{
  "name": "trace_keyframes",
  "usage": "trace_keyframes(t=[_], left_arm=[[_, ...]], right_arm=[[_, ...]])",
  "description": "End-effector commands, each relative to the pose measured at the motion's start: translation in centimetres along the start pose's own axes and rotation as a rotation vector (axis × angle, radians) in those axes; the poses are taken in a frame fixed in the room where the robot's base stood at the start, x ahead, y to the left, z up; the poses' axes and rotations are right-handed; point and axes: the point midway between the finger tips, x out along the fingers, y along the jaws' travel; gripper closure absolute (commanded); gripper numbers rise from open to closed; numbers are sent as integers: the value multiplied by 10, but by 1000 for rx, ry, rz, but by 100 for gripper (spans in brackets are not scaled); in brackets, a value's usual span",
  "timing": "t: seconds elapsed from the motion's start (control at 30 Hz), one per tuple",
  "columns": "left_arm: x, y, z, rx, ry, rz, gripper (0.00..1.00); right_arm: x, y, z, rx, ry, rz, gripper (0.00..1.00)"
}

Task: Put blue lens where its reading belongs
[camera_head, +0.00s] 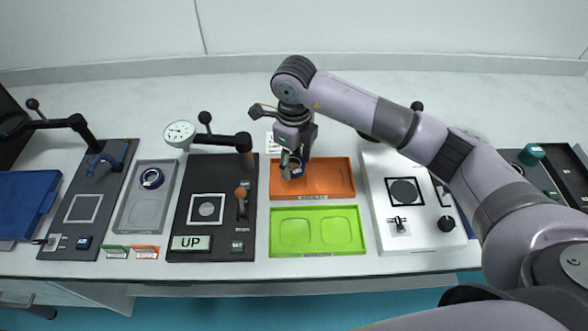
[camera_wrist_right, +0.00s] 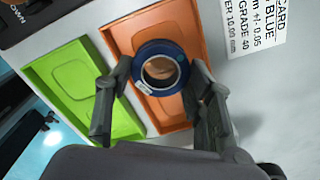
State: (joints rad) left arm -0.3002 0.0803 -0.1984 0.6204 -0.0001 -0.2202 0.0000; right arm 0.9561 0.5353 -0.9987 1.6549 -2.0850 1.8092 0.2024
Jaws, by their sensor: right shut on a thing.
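The blue lens (camera_head: 298,174) is a dark blue ring with a clear centre. My right gripper (camera_head: 292,170) is shut on it, over the orange tray (camera_head: 335,193). In the right wrist view the lens (camera_wrist_right: 160,89) sits between the two fingers (camera_wrist_right: 158,78), with the orange tray (camera_wrist_right: 124,37) behind it. I cannot tell whether it touches the tray floor. A green tray (camera_head: 317,253) with two empty recesses lies in front of the orange one. My left gripper is out of view.
A purple-ringed lens (camera_head: 151,178) lies in a grey tray (camera_head: 133,218). A printed card (camera_wrist_right: 258,32) reads "BLUE", "GRADE 40". A white device (camera_head: 431,238) stands right of the trays.

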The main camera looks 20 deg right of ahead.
Motion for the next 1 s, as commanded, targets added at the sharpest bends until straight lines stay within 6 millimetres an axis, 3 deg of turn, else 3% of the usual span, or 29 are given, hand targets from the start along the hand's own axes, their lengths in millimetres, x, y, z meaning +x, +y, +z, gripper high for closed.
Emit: trace_keyframes(t=[0.4,0.77,0.8,1.0], left_arm=[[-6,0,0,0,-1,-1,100],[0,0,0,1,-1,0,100],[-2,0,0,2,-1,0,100],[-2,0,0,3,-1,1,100]], right_arm=[[44,0,0,0,0,0,80],[50,0,0,-1,-1,-1,80],[48,0,0,-1,0,-1,49],[48,0,0,-1,0,-1,43]])
